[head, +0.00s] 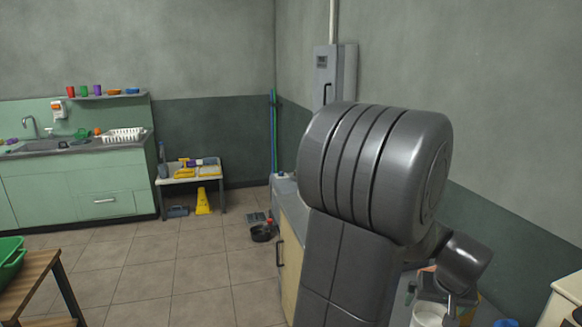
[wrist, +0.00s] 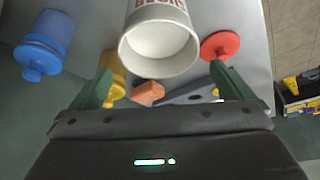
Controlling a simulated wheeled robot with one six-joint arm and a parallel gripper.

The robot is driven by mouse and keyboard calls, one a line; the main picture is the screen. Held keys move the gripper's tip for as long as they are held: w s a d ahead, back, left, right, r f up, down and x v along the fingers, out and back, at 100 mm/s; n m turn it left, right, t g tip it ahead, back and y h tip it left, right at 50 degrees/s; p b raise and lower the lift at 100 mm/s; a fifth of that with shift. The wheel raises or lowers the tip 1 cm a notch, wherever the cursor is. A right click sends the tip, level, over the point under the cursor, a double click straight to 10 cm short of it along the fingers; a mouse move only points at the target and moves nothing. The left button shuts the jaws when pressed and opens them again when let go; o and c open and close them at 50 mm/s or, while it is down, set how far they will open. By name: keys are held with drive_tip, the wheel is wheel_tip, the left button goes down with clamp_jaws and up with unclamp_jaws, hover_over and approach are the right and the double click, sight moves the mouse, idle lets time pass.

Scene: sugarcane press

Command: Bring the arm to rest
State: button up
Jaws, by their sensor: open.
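My gripper (wrist: 160,70) is open in the wrist view, with its two dark green fingers spread apart. A white cup (wrist: 160,45) with dark lettering is ahead of the gap between the fingers; I cannot tell how far from them it is. Nothing is seen held. In the head view my grey arm is raised and fills the middle right, and its far end bends down at the lower right. The fingers are not clearly visible there.
The wrist view shows a blue container (wrist: 45,45), a red round piece (wrist: 220,45), and an orange block (wrist: 148,93) on a grey surface. In the head view, a white container (head: 428,316) is below my arm. Open tiled floor (head: 170,265) lies left, with a yellow floor sign (head: 203,202) behind.

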drive_tip(key=shift+v, duration=1.95)
drive_tip(key=shift+d, duration=0.1)
